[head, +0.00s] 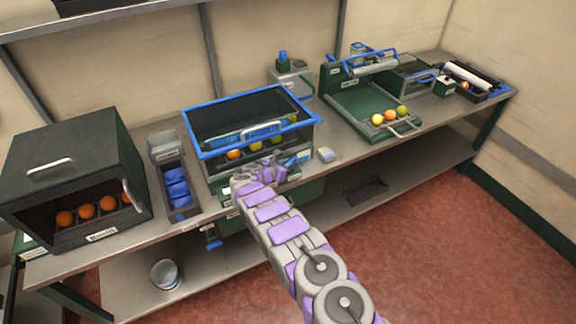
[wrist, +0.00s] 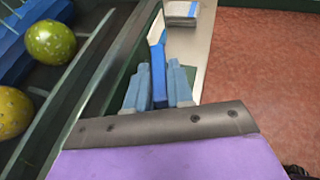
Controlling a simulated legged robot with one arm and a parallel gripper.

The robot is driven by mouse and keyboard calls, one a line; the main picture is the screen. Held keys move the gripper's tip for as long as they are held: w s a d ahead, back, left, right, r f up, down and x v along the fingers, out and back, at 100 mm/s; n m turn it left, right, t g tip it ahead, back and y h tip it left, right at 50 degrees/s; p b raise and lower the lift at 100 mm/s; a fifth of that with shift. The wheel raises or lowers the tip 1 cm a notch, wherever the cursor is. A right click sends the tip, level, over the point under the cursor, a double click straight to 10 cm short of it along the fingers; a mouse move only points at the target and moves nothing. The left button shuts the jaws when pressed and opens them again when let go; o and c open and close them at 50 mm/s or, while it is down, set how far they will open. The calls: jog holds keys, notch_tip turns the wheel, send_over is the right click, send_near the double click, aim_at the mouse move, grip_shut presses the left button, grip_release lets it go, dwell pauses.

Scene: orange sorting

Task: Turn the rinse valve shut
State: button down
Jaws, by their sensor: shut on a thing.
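A blue handle (wrist: 158,72), which looks like the rinse valve's lever, stands between the two grey-blue fingers of my gripper (wrist: 154,90) in the wrist view. The fingers are shut on it. In the head view my gripper (head: 283,167) is at the front right of the rinse tank (head: 207,166), with a blue piece (head: 304,157) just past it. The valve's body and lower part are hidden behind my gripper, so I cannot tell how far the handle is turned.
The tank has a blue-framed lid (head: 250,150) and holds several oranges and green fruit. A small pale block (head: 327,154) lies on the bench to the right. A dark booth (head: 70,165) with oranges and a narrow bin (head: 168,152) with blue items stand left. A green tray (head: 372,112) stands right.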

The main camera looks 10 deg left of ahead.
jog(key=shift+a+r, duration=0.15)
jog(key=shift+a, duration=0.1)
jog(key=c, duration=1.1)
grip_release()
jog(key=shift+d, duration=0.2)
jog(key=v, duration=0.5)
jog(key=p+v, duration=0.1)
jog(key=v, duration=0.5)
jog(key=p+v, duration=0.1)
jog(key=v, duration=0.5)
jog(key=shift+a+f, duration=0.25)
jog(key=shift+o, duration=0.4)
